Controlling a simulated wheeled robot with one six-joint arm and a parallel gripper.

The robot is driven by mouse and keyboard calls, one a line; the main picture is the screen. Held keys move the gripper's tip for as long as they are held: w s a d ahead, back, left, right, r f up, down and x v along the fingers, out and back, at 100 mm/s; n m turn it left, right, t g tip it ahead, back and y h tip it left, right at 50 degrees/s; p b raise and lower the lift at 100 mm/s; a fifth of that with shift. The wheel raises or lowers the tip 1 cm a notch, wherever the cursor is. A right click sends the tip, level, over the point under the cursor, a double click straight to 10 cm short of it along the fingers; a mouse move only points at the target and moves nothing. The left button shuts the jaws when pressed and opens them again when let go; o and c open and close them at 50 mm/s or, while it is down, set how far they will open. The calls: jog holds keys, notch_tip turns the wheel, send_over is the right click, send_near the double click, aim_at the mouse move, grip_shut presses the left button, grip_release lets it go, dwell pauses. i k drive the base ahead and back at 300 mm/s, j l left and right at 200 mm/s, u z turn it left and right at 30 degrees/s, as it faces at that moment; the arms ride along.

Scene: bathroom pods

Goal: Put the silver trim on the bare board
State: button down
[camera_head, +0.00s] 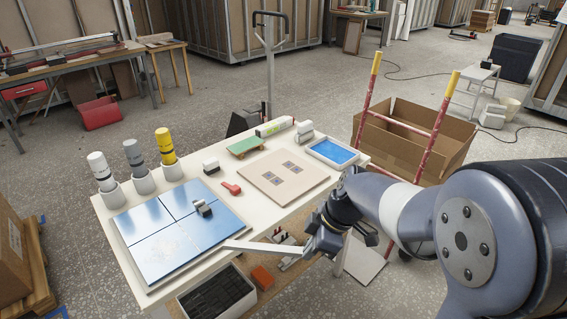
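My gripper (318,243) is over the front edge of the white table, pointing left. It appears shut on one end of the silver trim (262,247), a long thin flat strip. The trim reaches left, its free end by the near right corner of the blue tiled board. A beige board (262,176) with small dark patterned squares lies flat on the right half of the table; it has no tiles and looks like the bare board. The trim is apart from it. The fingertips are small and partly hidden by the gripper body.
The blue tiled board (160,249) fills the table's left part, with a small grey-black tool (203,208) on it. Three tubes in cups stand behind: white (98,168), grey (134,154), yellow (166,147). A red tool (231,188) lies between the boards. A blue tray (334,151) sits far right.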

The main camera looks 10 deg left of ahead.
aim_at(282, 172)
jog(key=i, duration=1.4)
